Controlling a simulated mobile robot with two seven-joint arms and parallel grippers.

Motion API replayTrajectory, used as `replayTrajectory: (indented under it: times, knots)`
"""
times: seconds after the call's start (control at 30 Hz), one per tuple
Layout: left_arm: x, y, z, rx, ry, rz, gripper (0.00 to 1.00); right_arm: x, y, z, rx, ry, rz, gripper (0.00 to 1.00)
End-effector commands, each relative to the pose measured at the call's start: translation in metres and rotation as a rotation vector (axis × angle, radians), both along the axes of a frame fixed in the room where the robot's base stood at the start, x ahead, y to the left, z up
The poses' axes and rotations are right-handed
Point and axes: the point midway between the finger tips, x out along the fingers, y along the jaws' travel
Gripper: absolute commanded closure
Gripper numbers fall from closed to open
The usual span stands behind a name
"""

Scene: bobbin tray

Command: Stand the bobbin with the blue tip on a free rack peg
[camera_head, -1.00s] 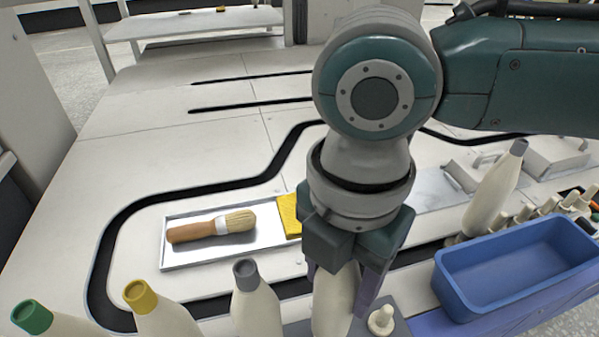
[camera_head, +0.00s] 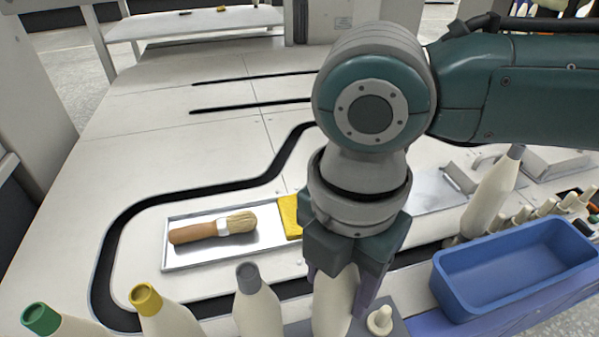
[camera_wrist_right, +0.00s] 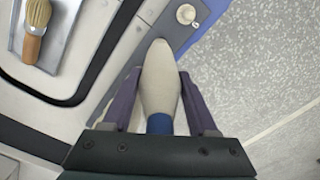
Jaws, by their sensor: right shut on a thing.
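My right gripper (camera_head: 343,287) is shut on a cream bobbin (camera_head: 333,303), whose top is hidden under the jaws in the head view. The right wrist view shows this bobbin (camera_wrist_right: 159,85) between the two fingers, with its blue tip (camera_wrist_right: 159,124) at the palm end. A free peg (camera_head: 380,318) on a grey rack plate stands just right of the held bobbin; the peg also shows in the wrist view (camera_wrist_right: 186,14). Bobbins with a green tip (camera_head: 40,318), a yellow tip (camera_head: 146,298) and a grey tip (camera_head: 248,275) stand to the left. My left gripper is out of view.
A blue bin (camera_head: 455,285) is close on the right. A metal tray (camera_head: 185,262) holds a brush (camera_head: 212,229) and a yellow sponge (camera_head: 290,216). Another grey-tipped bobbin (camera_head: 490,200) stands behind the bin, near several bare pegs (camera_head: 545,207).

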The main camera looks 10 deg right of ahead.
Motion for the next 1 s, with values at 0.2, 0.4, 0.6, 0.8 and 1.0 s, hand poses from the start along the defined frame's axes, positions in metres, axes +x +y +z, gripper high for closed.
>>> replayTrajectory:
  times: [0.2,0.4,0.6,0.8,1.0]
  knots:
    - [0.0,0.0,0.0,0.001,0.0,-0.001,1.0,0.0,0.0,0.0,0.001,-0.001,0.0,1.0]
    - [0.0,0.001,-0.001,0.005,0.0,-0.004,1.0,0.0,0.0,-0.002,0.0,0.0,0.0,1.0]
    - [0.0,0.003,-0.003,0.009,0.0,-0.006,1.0,0.0,0.0,-0.006,0.0,0.0,0.0,1.0]
    - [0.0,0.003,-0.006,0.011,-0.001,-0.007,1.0,0.0,0.0,-0.01,0.001,-0.001,0.001,1.0]
    - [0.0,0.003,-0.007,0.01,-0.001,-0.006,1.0,0.0,0.0,-0.012,0.001,-0.001,0.001,0.35]
